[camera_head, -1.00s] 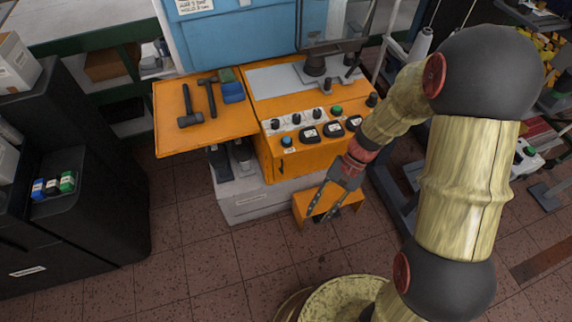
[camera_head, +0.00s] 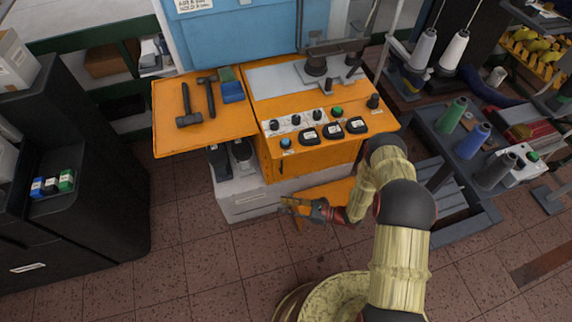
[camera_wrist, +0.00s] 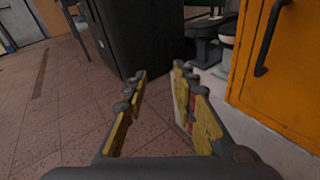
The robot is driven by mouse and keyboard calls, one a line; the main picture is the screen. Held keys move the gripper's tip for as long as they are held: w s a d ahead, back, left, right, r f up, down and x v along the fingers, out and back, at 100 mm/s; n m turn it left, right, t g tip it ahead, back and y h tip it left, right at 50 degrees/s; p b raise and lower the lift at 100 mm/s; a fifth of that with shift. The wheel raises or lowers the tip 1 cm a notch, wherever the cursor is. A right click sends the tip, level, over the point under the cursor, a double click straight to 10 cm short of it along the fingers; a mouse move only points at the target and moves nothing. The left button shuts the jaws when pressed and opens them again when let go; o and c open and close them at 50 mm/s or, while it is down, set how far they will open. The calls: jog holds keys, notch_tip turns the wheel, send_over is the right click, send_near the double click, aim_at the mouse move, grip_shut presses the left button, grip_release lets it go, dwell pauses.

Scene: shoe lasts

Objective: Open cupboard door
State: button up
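The cupboard door is the orange front panel (camera_head: 312,162) of the machine, below its buttons. In the wrist view the orange door (camera_wrist: 296,72) stands at the right edge, with a black bar handle (camera_wrist: 268,42) on it. The door looks closed. My gripper (camera_head: 286,204) is low in front of the machine's grey base, below and in front of the door. In the wrist view my gripper (camera_wrist: 159,75) has its two yellow-padded fingers apart with nothing between them. The handle is to the right of the fingers and not touched.
A grey base (camera_head: 250,198) carries the machine. A small orange stand (camera_head: 330,190) is behind my wrist. A black cabinet (camera_head: 85,190) stands at left. An orange side table (camera_head: 200,135) holds hammers. A rack with thread spools (camera_head: 470,142) is at right. Tiled floor in front is clear.

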jog(key=w+d+r+m+t+h, duration=0.1)
jog(key=w+d+r+m+t, duration=0.1)
jog(key=w+d+t, duration=0.3)
jog(key=w+r+m+t+h, duration=0.1)
jog(key=w+m+t, duration=0.1)
jog(key=w, duration=0.6)
jog(key=b+x, duration=0.1)
jog(key=x, duration=0.6)
jog(key=shift+b, duration=0.35)
jog(key=shift+r, duration=0.1)
jog(key=shift+c, duration=0.3)
grip_shut()
